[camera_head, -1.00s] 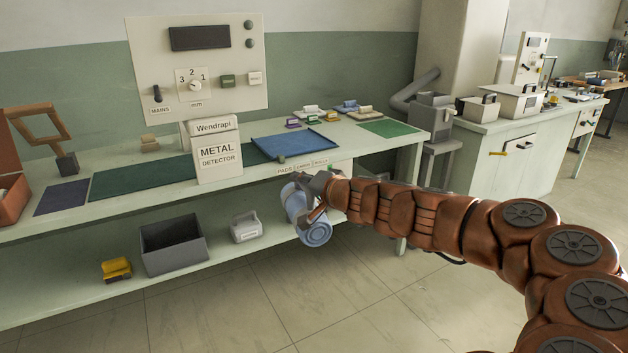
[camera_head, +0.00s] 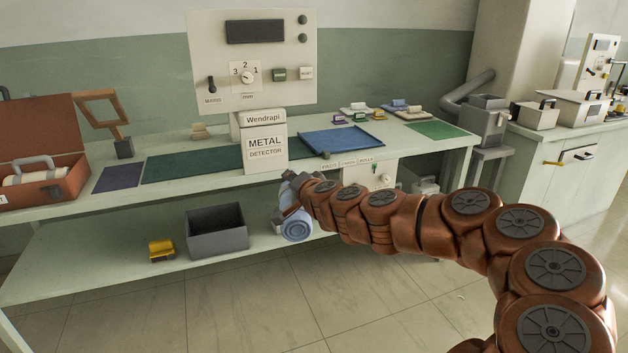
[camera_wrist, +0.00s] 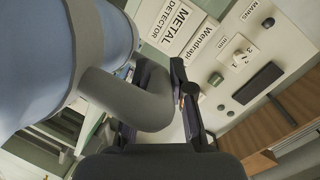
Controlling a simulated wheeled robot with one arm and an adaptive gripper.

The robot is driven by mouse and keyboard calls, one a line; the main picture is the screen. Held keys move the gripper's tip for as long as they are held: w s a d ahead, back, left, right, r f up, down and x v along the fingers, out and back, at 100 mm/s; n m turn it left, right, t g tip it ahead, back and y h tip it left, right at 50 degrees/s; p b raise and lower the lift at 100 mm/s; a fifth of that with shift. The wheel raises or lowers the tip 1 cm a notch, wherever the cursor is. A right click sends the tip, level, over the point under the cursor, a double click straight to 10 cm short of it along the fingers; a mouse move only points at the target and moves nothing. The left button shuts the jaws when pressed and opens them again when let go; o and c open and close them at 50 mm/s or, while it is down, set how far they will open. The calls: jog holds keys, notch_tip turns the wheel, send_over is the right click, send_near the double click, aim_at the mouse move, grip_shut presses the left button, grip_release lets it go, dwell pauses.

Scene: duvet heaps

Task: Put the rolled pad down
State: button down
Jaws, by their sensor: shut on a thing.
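The rolled pad (camera_head: 297,228) is a light blue roll with a spiral end facing me, held in front of the bench. My gripper (camera_head: 292,184) is shut on it, above the roll; the fingers are partly hidden by my arm in the head view. In the wrist view the blue roll (camera_wrist: 50,60) fills the left side. A thick grey curved handle (camera_wrist: 140,98) on it runs between my gripper's fingers (camera_wrist: 165,100). The roll hangs in front of the lower shelf, seemingly touching nothing but my gripper.
The bench top holds a blue tray (camera_head: 340,138), a dark green mat (camera_head: 190,163), a purple mat (camera_head: 119,177), a green mat (camera_head: 437,130) and the metal detector (camera_head: 265,150). An open brown case (camera_head: 45,160) stands at left. The lower shelf carries a grey bin (camera_head: 218,235) and a yellow item (camera_head: 161,250).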

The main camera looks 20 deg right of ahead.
jog(key=w+a+f, duration=0.1)
jog(key=w+a, duration=0.4)
jog(key=a, duration=0.1)
jog(key=shift+w+f+m+h, duration=0.15)
jog(key=shift+f+m+h, duration=0.15)
jog(key=shift+f+h, duration=0.1)
jog(key=shift+a, duration=0.15)
